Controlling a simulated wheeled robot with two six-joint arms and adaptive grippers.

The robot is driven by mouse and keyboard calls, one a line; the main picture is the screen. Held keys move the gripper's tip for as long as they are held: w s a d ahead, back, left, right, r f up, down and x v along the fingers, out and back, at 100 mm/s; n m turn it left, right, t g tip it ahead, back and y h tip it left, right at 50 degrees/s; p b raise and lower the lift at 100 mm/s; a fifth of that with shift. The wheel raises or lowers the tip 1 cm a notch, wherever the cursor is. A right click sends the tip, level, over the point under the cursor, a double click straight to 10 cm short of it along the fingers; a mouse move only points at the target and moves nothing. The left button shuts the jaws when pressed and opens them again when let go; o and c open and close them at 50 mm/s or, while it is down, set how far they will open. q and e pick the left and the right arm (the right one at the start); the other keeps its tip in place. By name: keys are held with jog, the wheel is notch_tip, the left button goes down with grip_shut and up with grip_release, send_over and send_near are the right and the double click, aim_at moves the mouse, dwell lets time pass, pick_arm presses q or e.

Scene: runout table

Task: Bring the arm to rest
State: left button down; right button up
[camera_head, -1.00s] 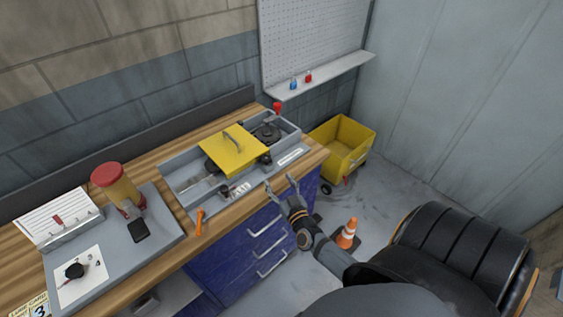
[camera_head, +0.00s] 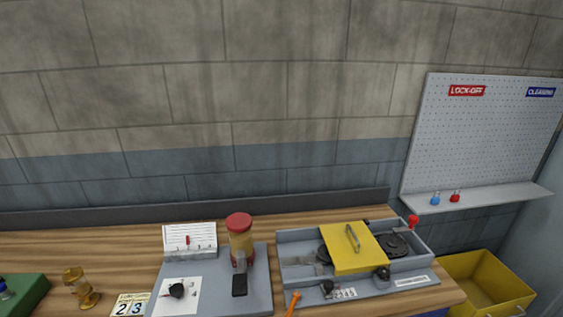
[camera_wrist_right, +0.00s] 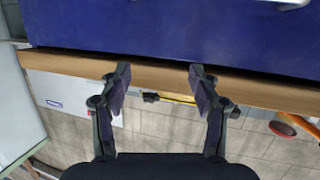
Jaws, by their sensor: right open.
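My right gripper (camera_wrist_right: 160,78) shows in the right wrist view, its two dark fingers apart with nothing between them. The wooden bench edge (camera_wrist_right: 75,66) and the blue cabinet front (camera_wrist_right: 200,30) lie beyond the fingers. No gripper shows in the head view. My left gripper is in neither view.
In the head view the bench carries a grey tray with a yellow cover (camera_head: 353,262), a red-lidded jar (camera_head: 240,238), a white card rack (camera_head: 190,238) and a brass cup (camera_head: 80,287). A yellow bin (camera_head: 485,280) stands at the right.

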jog(key=s+a+f+n+g+y, duration=0.1)
jog(key=s+f+g, duration=0.45)
jog(key=f, duration=0.95)
jog(key=s+a+f+g, duration=0.1)
jog(key=s+f+g, duration=0.1)
jog(key=s+f, duration=0.4)
jog(key=s+a+f+g+b, duration=0.1)
jog(key=s+f+g, duration=0.2)
jog(key=s+f, duration=0.4)
jog(key=s+a+f+g+b, duration=0.1)
jog(key=s+f+g, duration=0.2)
jog(key=s, duration=1.3)
notch_tip(320, 180, down, 4)
jog(key=shift+s+a+r+n+y, duration=0.25)
jog(key=shift+s+n+y, duration=0.05)
jog(key=shift+n+y, duration=0.1)
jog(key=shift+g, duration=0.25)
